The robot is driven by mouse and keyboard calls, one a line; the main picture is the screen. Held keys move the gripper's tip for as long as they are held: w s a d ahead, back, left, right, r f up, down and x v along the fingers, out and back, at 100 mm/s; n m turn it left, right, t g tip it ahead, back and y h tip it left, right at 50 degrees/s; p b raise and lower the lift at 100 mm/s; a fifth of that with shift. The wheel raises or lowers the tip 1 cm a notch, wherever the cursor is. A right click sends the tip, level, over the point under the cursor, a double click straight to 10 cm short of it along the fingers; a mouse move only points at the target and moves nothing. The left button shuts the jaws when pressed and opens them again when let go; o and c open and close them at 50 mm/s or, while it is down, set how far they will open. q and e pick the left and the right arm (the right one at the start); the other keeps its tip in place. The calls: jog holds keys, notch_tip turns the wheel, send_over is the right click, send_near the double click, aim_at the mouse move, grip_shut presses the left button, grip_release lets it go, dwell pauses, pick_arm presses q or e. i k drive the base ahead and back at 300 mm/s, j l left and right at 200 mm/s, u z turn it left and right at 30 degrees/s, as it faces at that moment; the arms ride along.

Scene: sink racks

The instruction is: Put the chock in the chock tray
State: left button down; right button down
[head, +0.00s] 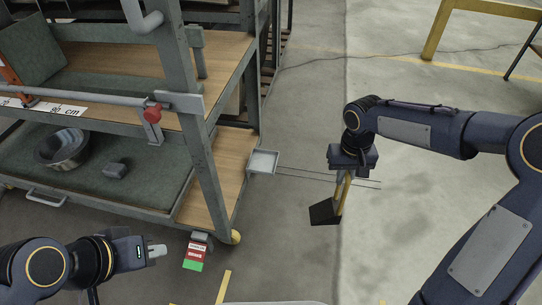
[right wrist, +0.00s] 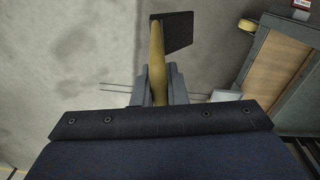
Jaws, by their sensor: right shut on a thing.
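The chock, a black wedge-like plate (head: 325,213) on a yellow handle, hangs from my right gripper (head: 347,174), which is shut on the handle. The black part points down, above the floor and clear of the cart. In the right wrist view the chock (right wrist: 176,34) sticks out beyond the fingers (right wrist: 160,92). A small, shallow grey tray (head: 263,161), apparently the chock tray, sits at the cart's right side, left of the held chock; it looks empty. My left gripper (head: 155,251) is low at the left, away from both; its finger gap is unclear.
The cart has a wooden lower shelf (head: 232,150), with a metal bowl (head: 63,148) and a small grey block (head: 115,169) on its green mat. A red-and-green tag (head: 194,256) is by the yellow caster (head: 235,237). Thin dark rods or lines cross between tray and chock.

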aim_at(265, 163)
jog(key=l+u, duration=0.15)
jog(key=u, duration=0.2)
jog(key=i+l+u, duration=0.1)
jog(key=u, duration=0.25)
jog(key=l+u, duration=0.35)
jog(key=i+j+u, duration=0.1)
jog(key=i+u, duration=0.15)
jog(key=i, duration=0.25)
